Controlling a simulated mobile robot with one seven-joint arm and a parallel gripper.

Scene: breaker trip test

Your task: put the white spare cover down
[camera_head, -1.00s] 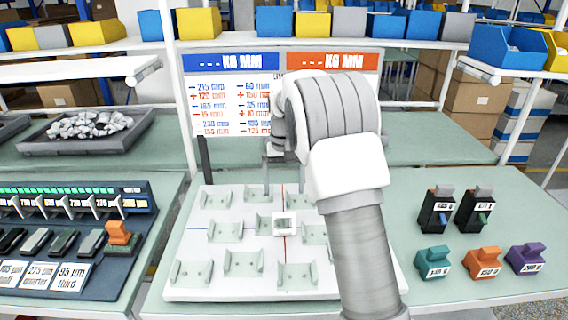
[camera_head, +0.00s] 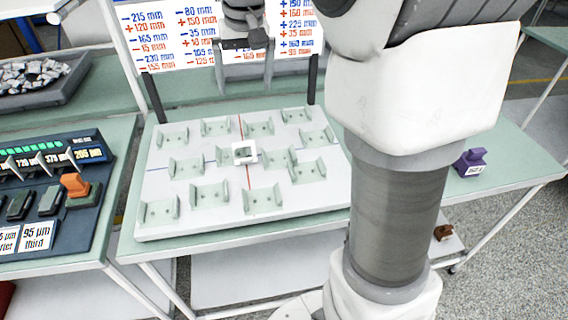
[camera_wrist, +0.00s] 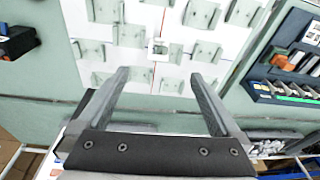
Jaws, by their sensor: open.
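The white spare cover (camera_head: 245,152), a small square frame with an open middle, lies on the white board (camera_head: 160,225) near where its red and blue lines cross. It also shows in the wrist view (camera_wrist: 158,47), beyond my fingertips. My gripper (camera_wrist: 160,76) is open, with nothing between its two fingers. In the head view my gripper (camera_head: 244,80) is above and behind the board, apart from the cover. My arm hides part of the right side of the bench.
Several pale green cradles (camera_head: 262,201) stand on the board around the cover. A sign with number columns (camera_head: 185,40) stands behind. A dark gauge rack (camera_head: 50,195) is at left, a stone tray (camera_head: 40,80) at back left, and a purple block (camera_head: 470,161) at right.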

